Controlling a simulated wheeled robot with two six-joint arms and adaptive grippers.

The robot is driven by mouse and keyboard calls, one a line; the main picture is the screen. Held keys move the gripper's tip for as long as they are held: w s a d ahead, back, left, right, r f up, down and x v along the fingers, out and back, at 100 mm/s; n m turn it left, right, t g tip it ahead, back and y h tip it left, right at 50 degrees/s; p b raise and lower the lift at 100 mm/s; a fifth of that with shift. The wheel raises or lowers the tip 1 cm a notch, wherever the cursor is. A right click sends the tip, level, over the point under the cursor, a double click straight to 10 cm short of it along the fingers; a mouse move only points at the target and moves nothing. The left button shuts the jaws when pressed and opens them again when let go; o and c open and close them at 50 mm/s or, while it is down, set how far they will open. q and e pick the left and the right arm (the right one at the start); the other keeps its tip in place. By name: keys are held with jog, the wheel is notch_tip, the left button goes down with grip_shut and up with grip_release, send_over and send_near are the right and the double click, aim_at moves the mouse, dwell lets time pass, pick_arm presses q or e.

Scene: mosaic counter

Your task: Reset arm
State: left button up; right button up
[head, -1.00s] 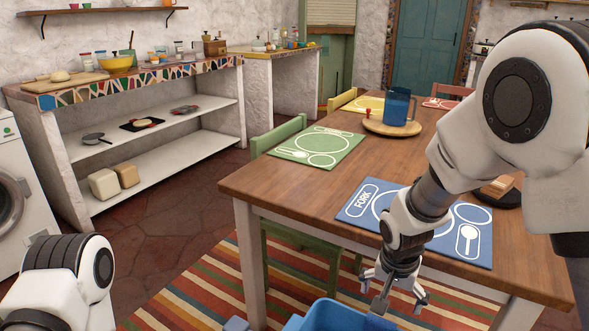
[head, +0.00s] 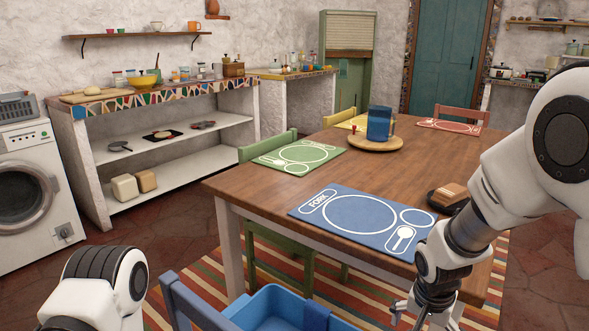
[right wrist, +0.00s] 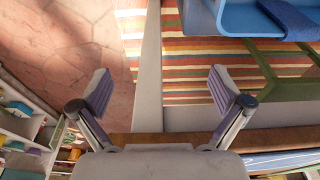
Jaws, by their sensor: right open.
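My right gripper (head: 412,312) hangs low at the bottom of the head view, in front of the near right part of the wooden table (head: 240,188). In the right wrist view my right gripper (right wrist: 161,92) has its two fingers spread wide with nothing between them. Beyond the fingers are a pale table leg (right wrist: 151,75), the striped rug (right wrist: 190,75) and the tiled floor. My right arm comes in from the right edge of the head view. Only a link of my left arm shows at the lower left; my left gripper is out of view.
A blue tub (head: 262,304) and a blue chair (head: 190,303) stand at the table's near side. Floor shows between the table and the shelf unit (head: 105,150).

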jog(key=s+f+n+g+y, duration=0.1)
jog(key=s+f+n+g, duration=0.3)
jog(key=s+f, duration=2.45)
pick_arm(q)
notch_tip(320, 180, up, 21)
jog(key=p, duration=2)
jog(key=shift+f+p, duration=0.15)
jog(key=shift+p, duration=0.2)
pick_arm(e)
jog(key=w+r+n+t, duration=0.2)
jog(key=w+r+n, duration=0.1)
jog(key=r, duration=1.9)
jog(key=shift+w+d+r, duration=0.2)
jog(key=shift+d+r, duration=0.15)
